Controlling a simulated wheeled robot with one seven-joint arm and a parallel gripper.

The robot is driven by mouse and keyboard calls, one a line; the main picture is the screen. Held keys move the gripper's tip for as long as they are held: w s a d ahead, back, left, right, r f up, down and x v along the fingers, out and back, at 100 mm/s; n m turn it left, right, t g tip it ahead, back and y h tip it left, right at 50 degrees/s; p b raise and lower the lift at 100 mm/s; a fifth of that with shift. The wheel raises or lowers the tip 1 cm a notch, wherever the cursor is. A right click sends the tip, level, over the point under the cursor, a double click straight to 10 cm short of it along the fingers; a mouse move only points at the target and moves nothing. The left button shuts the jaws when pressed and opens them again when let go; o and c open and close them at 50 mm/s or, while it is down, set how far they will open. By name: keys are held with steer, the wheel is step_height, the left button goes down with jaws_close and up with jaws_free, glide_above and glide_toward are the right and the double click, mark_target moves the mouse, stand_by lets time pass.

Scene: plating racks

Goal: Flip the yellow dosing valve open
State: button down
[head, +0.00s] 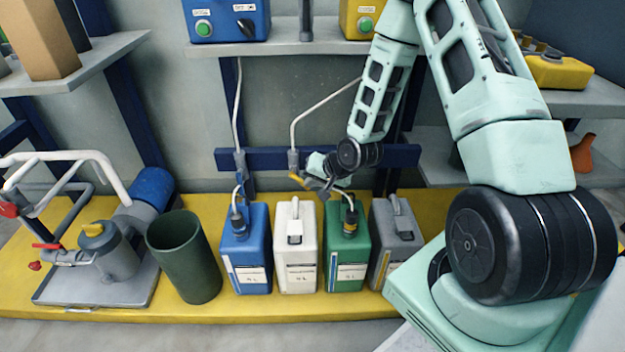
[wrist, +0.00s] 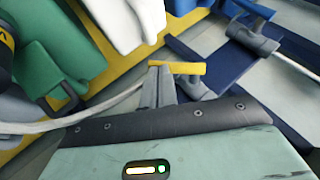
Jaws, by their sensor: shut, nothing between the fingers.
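The yellow dosing valve handle (head: 297,179) is a small yellow lever at the lower end of the bent pipe on the wall rail, above the white and green canisters. In the wrist view the yellow handle (wrist: 182,67) lies crosswise just beyond my fingertips, with part of its grey valve body beside them. My gripper (head: 320,186) is shut and empty, close beside the handle on its right in the head view. In the wrist view my gripper (wrist: 160,70) reaches the handle's left part; I cannot tell whether they touch. The valve's lower part is partly hidden.
Blue (head: 246,258), white (head: 296,260), green (head: 346,262) and grey (head: 394,250) canisters stand below on the yellow bench (head: 330,307). A second valve with a blue lever (wrist: 250,9) is nearby. A dark green bin (head: 185,258) stands left.

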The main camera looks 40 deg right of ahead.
steer(key=shift+w+a+f+m+t+y+p, duration=0.2)
steer(key=shift+f+t+y+p, duration=0.15)
steer(key=shift+f+t+y, duration=0.15)
steer(key=shift+w+a+f+m+t+y+p, duration=0.1)
steer(key=shift+a+f+m+t+y+p, duration=0.1)
steer(key=shift+f+t+y+p, duration=0.25)
steer(key=shift+w+a+f+m+t+y+p, duration=0.1)
steer(key=shift+a+f+m+t+y+p, duration=0.1)
steer(key=shift+f+t+y+p, duration=0.3)
steer(key=shift+a+f, duration=0.1)
steer(key=shift+f, duration=0.2)
steer(key=shift+r, duration=0.1)
steer(key=p+v, duration=0.2)
steer(key=v, duration=0.5)
steer(key=shift+s+r, duration=0.1)
steer(key=shift+r, duration=0.05)
